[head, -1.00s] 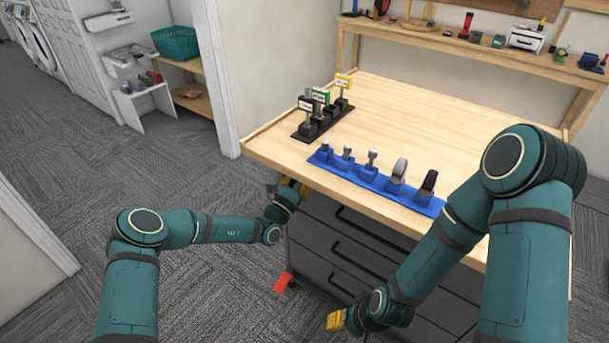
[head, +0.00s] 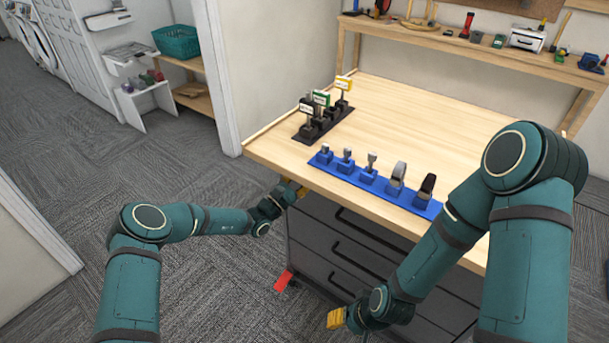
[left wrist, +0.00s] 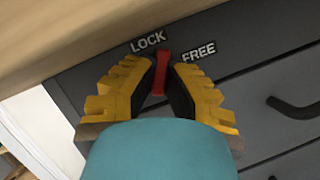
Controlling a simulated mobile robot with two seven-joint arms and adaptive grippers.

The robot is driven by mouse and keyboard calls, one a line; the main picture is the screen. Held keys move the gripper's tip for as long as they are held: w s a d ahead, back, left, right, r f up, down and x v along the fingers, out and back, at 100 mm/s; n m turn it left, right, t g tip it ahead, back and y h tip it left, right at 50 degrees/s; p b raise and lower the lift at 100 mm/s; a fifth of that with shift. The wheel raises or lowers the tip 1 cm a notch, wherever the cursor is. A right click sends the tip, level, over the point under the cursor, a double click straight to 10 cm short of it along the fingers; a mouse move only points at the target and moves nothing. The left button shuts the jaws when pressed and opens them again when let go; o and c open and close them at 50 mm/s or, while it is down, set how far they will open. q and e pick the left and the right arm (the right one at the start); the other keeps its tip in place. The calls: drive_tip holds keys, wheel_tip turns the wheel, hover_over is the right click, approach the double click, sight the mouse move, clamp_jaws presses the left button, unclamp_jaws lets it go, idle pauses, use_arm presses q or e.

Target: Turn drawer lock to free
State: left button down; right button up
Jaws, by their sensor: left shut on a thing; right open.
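In the left wrist view, a red lock lever (left wrist: 161,72) is on the dark drawer front (left wrist: 240,40), just below the tabletop edge. Its upper end points between the white labels LOCK (left wrist: 148,42) and FREE (left wrist: 198,52). In the head view my left gripper (head: 297,191) is at the cabinet's left front corner, and the lever is hidden there. My right gripper (head: 337,319) is open, low in front of the drawers.
The wooden tabletop (head: 430,120) holds a blue rack (head: 376,181) of tools and a black rack (head: 323,122) with tags. Dark drawers with bar handles (head: 358,259) are below. A red piece (head: 284,281) is near the cabinet foot. Carpet is clear at left.

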use_arm(q)
drive_tip(key=shift+w+r+m, duration=0.1)
drive_tip(key=shift+m, duration=0.6)
drive_tip(key=c, duration=1)
unclamp_jaws()
drive_tip(key=shift+g, duration=0.4)
drive_tip(key=shift+f+v, duration=0.2)
drive_tip(key=shift+v, duration=5.8)
drive_tip(key=shift+d, duration=0.15)
